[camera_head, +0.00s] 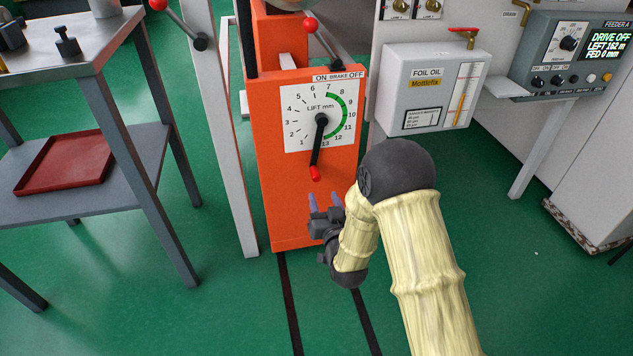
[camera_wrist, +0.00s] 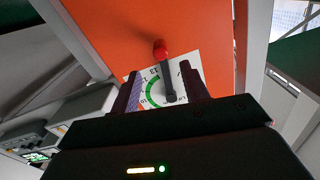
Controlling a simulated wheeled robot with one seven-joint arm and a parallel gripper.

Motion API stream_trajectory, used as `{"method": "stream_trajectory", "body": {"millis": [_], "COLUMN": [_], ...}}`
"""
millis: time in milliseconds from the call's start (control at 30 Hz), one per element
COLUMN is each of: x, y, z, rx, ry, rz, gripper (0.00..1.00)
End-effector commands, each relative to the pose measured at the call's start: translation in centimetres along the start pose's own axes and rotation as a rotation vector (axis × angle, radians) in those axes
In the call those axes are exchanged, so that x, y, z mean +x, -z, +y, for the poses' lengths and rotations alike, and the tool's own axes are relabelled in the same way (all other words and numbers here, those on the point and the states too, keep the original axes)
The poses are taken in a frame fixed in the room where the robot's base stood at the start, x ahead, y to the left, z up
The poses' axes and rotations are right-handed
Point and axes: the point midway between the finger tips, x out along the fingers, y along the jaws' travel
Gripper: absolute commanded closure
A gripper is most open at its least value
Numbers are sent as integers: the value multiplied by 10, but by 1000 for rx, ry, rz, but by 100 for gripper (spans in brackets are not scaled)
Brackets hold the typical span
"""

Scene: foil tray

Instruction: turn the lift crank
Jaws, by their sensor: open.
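The lift crank (camera_head: 317,148) is a black arm pivoted at the middle of a white dial (camera_head: 296,133) marked LIFT mm, on the orange housing (camera_head: 269,195). Its red knob (camera_head: 315,173) hangs almost straight down, near the 13 and 1 end of the scale. A green arc runs along the dial's right side. My gripper (camera_head: 326,203) is open and empty, just below the knob. In the wrist view the crank (camera_wrist: 168,78) and its red knob (camera_wrist: 160,49) show between and beyond the open fingers (camera_wrist: 162,82). I see no contact with the knob.
Above the dial is a red-knobbed brake lever (camera_head: 323,38). A grey table (camera_head: 75,72) with a red tray (camera_head: 67,161) on its lower shelf stands left. The foil oil box (camera_head: 429,90) and the feeder panel (camera_head: 571,55) are right. Green floor is open in front.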

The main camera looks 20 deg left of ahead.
Motion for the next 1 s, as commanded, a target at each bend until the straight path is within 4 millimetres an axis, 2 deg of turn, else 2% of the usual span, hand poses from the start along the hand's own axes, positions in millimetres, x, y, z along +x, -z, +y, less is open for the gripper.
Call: {"method": "stream_trajectory", "body": {"millis": [200, 500, 667, 933, 1000], "x": [39, 82, 92, 93, 93], "y": [-2, -2, 0, 0, 0], "z": [0, 0, 0, 0, 0], "rx": [0, 0, 0, 0, 0], "ry": [1, 0, 0, 0, 0], "rz": [5, 3, 1, 0, 0], "gripper": [55, 55, 55, 55, 69]}}
